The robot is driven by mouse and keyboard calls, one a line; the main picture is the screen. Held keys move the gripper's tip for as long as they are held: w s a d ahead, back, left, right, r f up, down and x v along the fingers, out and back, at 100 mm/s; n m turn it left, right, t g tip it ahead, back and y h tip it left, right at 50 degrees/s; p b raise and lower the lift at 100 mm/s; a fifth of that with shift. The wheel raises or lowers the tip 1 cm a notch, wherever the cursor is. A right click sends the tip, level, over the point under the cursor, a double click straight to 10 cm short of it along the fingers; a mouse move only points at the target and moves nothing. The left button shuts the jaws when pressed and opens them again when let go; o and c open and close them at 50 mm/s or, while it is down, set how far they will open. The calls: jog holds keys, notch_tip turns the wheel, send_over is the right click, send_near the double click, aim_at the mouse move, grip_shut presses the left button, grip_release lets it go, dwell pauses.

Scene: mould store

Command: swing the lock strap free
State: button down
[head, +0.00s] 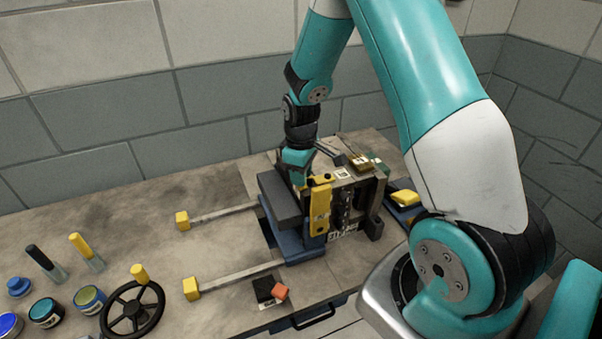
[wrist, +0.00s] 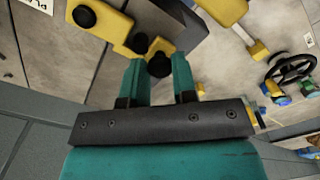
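A yellow lock strap (head: 320,208) hangs upright on the near face of the dark mould block (head: 285,205) in the head view. In the wrist view a yellow strap-like part (wrist: 112,27) carries black round knobs. My gripper (wrist: 159,72) is at the mould, and its two teal fingers stand apart, one on each side of a black knob (wrist: 159,64). The knob nearly fills the gap, and I cannot tell whether the fingers press on it. In the head view the fingertips are hidden behind the strap and mould.
Two guide rails with yellow ends (head: 191,288) reach left across the bench (head: 140,225). A black handwheel (head: 132,309), several jars and yellow and black handles stand at the left. A yellow-topped item (head: 405,198) sits right of the mould.

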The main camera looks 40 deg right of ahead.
jog(key=shift+w, duration=0.1)
jog(key=shift+w+d+m, duration=0.3)
jog(key=shift+w+m, duration=0.35)
jog(key=shift+m, duration=0.55)
jog(key=m, duration=0.1)
jog(key=w+d+m, duration=0.1)
jog(key=shift+w+m, duration=0.25)
jog(key=shift+m, duration=0.05)
jog(key=w+d+m, duration=0.1)
jog(key=m, duration=0.1)
jog(key=d+m, duration=0.1)
jog(key=m, duration=0.1)
jog(key=shift+w+d+m+b, duration=0.2)
jog(key=shift+w+m+b, duration=0.1)
jog(key=shift+w+b, duration=0.1)
jog(key=d+m, duration=0.1)
jog(key=m, duration=0.1)
jog(key=d+m, duration=0.1)
jog(key=m, duration=0.1)
jog(key=shift+w+d, duration=0.35)
jog(key=shift+d, duration=0.05)
jog(key=shift+s+d+m+b, duration=0.1)
jog(key=shift+d+m+b, duration=0.1)
jog(key=shift+d+m, duration=0.7)
jog(key=shift+s+d+m+b, duration=0.15)
jog(key=shift+d+m, duration=0.25)
jog(key=shift+m, duration=1)
jog(key=shift+w, duration=0.1)
jog(key=c, duration=0.9)
grip_release()
